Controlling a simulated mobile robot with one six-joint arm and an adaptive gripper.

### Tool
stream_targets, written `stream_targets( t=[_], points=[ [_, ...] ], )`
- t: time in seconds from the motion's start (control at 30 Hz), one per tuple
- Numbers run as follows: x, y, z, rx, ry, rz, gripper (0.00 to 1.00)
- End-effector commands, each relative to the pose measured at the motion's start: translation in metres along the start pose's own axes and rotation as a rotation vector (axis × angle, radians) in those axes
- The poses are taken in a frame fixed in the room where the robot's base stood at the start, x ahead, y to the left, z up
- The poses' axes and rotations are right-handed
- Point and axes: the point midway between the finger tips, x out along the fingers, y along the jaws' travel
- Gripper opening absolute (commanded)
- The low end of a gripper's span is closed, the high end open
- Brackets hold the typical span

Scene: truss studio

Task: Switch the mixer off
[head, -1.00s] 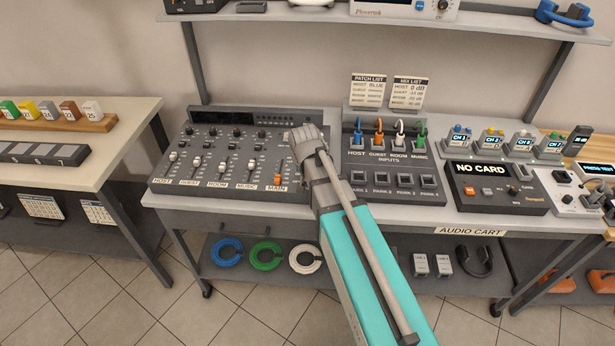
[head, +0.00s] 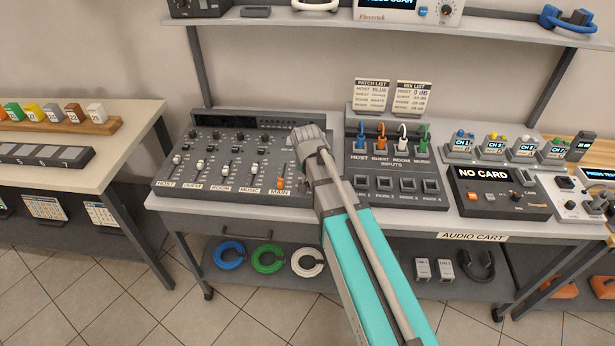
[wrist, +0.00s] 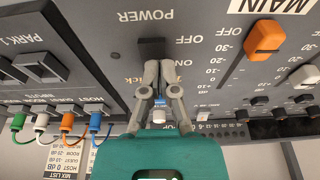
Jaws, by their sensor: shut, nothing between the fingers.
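The grey mixer (head: 215,165) sits on the left of the audio cart, with a row of faders and an orange MAIN fader (head: 281,183). In the wrist view, upside down, its black power switch (wrist: 152,47) is under the word POWER, beside OFF; ON is printed nearer my fingers. My gripper (wrist: 158,66) is shut and empty, its tips right at the ON-side edge of the switch. I cannot tell whether they touch it. In the head view my gripper (head: 308,135) covers the mixer's back right corner and hides the switch. The mixer's display strip (head: 225,121) looks dark.
The patch panel (head: 385,185) with several coloured plugs stands close right of my gripper. A NO CARD unit (head: 483,190) is further right. Patch list and mix list cards (head: 371,96) stand behind. A shelf (head: 400,27) overhangs the back.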

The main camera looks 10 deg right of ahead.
Motion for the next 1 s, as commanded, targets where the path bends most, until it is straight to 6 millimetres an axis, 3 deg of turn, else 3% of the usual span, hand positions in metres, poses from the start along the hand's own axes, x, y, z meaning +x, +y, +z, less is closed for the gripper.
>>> stream_targets(
  t=[0.37,0.83,1.0],
  points=[
    [-0.009,0.000,-0.002,0.000,0.000,0.000,0.00],
    [-0.045,0.000,-0.012,0.000,0.000,0.000,0.00],
    [-0.061,0.000,-0.005,-0.001,0.000,0.000,0.00]
  ],
)
